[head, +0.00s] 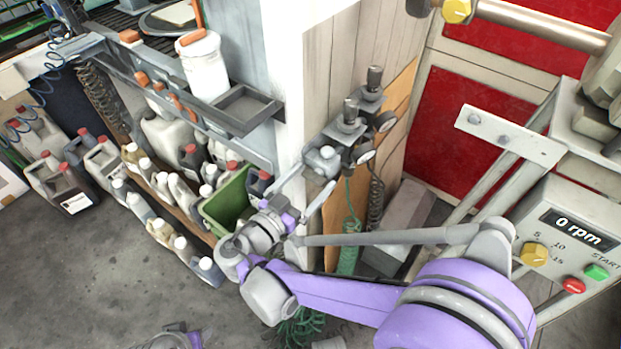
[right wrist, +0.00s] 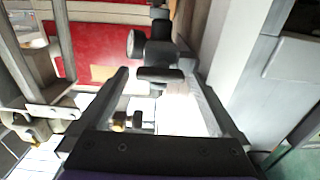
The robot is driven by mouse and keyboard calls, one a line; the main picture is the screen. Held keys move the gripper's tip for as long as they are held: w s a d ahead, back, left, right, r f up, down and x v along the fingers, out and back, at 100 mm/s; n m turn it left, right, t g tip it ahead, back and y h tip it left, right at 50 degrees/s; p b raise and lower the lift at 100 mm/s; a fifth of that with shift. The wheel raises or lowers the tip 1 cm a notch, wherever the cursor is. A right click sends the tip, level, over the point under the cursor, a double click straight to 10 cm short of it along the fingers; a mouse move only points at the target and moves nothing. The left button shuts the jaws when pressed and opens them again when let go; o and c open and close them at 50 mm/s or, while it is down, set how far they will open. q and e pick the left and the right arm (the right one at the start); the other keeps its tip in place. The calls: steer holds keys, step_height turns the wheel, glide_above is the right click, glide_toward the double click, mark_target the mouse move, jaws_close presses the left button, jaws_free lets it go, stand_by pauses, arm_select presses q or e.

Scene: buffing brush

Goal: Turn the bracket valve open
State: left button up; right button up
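A grey valve and regulator assembly (head: 348,128) is mounted on the pale post, with upright dark knobs and round gauges. Its lowest, leftmost block (head: 322,160) has a pale rounded top. I cannot tell for sure which part is the bracket valve. My right gripper (head: 305,185) is open just below and left of that block, fingers pointing up toward it. In the right wrist view, dark fittings with round discs (right wrist: 157,74) show between and beyond the spread fingertips, with no clear contact. Part of my left arm (head: 180,338) shows at the bottom edge; its fingers are not clear.
A shelf rail with a grey tray (head: 240,108) and white bucket (head: 204,65) stands left of the post. A green bin (head: 228,203) and several jugs stand below. A machine with a control panel (head: 575,240) is at right. Coiled green hose (head: 349,245) hangs under the assembly.

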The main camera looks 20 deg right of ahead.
steer(key=c, duration=1.2)
steer(key=shift+n, duration=0.3)
steer(key=n+p, duration=0.1)
steer(key=n, duration=0.2)
steer(key=shift+w+r, duration=0.1)
steer(key=n+p, duration=0.1)
steer(key=n, duration=0.8)
steer(key=shift+w+p, duration=0.1)
steer(key=shift+p, duration=0.3)
steer(key=n, duration=0.5)
steer(key=shift+a+f, duration=0.1)
steer(key=shift+f, duration=0.15)
steer(key=shift+n, duration=0.3)
